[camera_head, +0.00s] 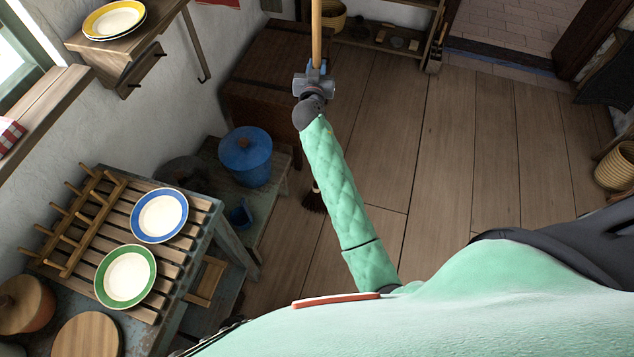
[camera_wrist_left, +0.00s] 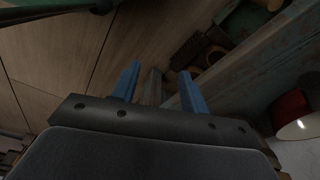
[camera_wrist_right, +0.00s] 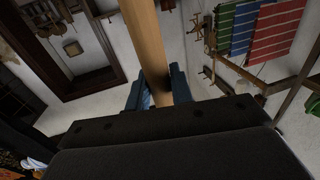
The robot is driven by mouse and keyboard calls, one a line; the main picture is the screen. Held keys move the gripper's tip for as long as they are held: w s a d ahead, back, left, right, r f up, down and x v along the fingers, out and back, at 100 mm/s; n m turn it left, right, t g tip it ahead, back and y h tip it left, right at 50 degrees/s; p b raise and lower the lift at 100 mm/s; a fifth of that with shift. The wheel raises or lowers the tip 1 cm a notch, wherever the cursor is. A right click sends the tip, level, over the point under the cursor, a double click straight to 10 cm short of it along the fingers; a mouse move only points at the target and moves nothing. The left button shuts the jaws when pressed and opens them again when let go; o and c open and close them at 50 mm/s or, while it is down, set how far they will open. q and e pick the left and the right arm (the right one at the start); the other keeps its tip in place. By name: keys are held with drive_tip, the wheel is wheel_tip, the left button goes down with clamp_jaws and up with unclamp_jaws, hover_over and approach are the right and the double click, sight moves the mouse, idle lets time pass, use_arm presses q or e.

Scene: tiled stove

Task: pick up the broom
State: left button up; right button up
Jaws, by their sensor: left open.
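The broom has a light wooden handle (camera_head: 316,30) that runs up out of the top of the head view. Its dark bristles (camera_head: 314,200) show low beside my right forearm; the arm hides the shaft between. My right gripper (camera_head: 315,74) is shut on the handle. In the right wrist view the handle (camera_wrist_right: 147,40) passes between the blue fingers (camera_wrist_right: 157,88). I cannot tell whether the bristles touch the floor. My left gripper (camera_wrist_left: 159,86) is open and empty in the left wrist view; it is outside the head view.
A slatted table (camera_head: 205,203) at the left carries a blue-rimmed plate (camera_head: 159,215) and a green-rimmed plate (camera_head: 125,276). A blue lidded pot (camera_head: 246,156) stands on a low bench near a wooden chest (camera_head: 272,60). The plank floor (camera_head: 470,150) to the right is clear.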

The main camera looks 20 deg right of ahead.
clamp_jaws()
drive_tip(key=shift+r, duration=0.15)
